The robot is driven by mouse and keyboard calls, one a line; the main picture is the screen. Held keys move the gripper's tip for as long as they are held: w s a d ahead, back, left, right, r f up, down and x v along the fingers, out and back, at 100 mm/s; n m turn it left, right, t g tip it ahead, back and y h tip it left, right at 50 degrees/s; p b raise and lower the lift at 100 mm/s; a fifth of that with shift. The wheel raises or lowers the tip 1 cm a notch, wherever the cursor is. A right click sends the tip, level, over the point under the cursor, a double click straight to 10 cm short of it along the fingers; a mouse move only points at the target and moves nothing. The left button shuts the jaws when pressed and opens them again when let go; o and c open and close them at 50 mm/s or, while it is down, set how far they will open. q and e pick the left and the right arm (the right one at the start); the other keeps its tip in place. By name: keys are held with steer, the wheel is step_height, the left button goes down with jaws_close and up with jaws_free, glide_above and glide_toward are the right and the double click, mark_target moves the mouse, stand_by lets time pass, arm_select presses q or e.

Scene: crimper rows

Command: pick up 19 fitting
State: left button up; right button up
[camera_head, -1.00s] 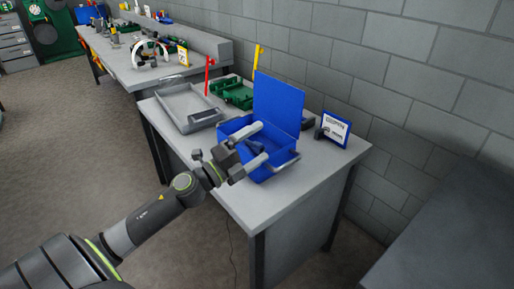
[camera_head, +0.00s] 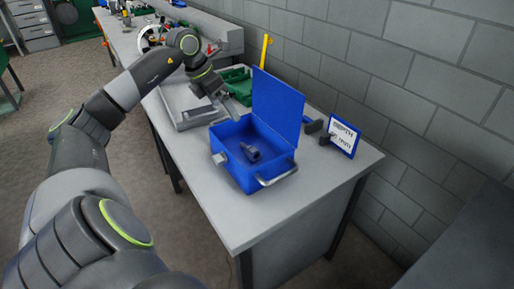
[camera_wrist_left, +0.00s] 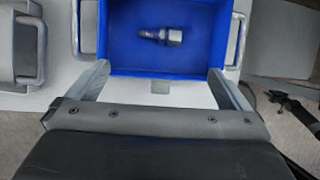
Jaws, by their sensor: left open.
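A dark grey fitting (camera_head: 250,153) lies on its side in the open blue box (camera_head: 233,176), which stands on the grey bench. In the left wrist view the fitting (camera_wrist_left: 163,36) lies crosswise, with a hex-like end to the right. Its number cannot be read. My left gripper (camera_head: 232,108) is above the bench at the box's far left side, fingers pointing down toward the box. In the left wrist view its open, empty fingers (camera_wrist_left: 160,84) stand apart below the near box wall, and the fitting is ahead of them, not between them. My right gripper is out of view.
The box's raised blue lid (camera_head: 278,105) stands at its back. A grey tray (camera_head: 190,119) and a green tray (camera_head: 236,82) are beyond it. A blue-framed sign (camera_head: 343,138) and small dark parts (camera_head: 312,127) are to its right. The bench front is clear.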

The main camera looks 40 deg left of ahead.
arm_select(q)
glide_toward(247, 148)
steer(key=w+f, duration=0.1)
steer(key=w+f+p, duration=0.1)
steer(key=f, duration=0.1)
steer(key=shift+w+d+f, duration=0.15)
steer(key=shift+f, duration=0.1)
steer(key=shift+w+d+f+p, duration=0.15)
steer(key=shift+w+f+p, duration=0.1)
steer(key=shift+f+p, duration=0.25)
steer(key=x, duration=0.4)
steer(key=shift+w, duration=0.1)
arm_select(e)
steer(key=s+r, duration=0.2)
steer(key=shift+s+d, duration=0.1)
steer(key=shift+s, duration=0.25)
arm_select(q)
steer(key=shift+c, duration=0.4)
steer(key=c, duration=1)
